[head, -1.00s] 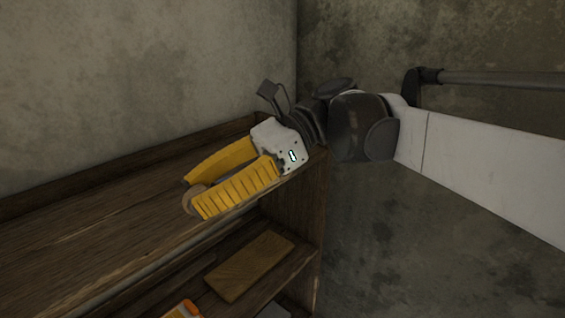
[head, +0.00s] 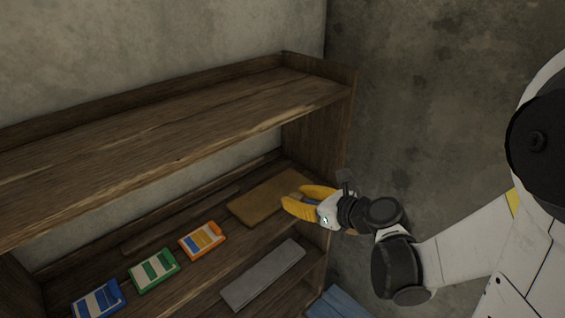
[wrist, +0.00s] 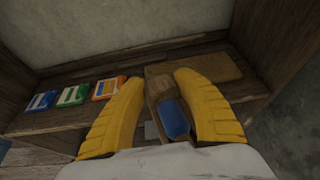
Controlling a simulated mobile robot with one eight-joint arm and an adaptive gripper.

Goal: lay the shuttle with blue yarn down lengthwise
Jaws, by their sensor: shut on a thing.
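My gripper (head: 296,203) is shut on the shuttle with blue yarn, at the right end of the middle shelf. In the wrist view the shuttle (wrist: 171,115) lies between the two yellow fingers, its wooden end toward the fingertips and its blue yarn nearer the palm. A flat brown board (head: 262,199) lies on the middle shelf beside the fingertips. It also shows beyond the fingers in the wrist view (wrist: 215,69). I cannot tell whether the shuttle touches it.
A grey slab (head: 263,274) lies lower down in front. The empty upper shelf (head: 170,145) is above, and the wooden side wall (head: 325,140) is at right.

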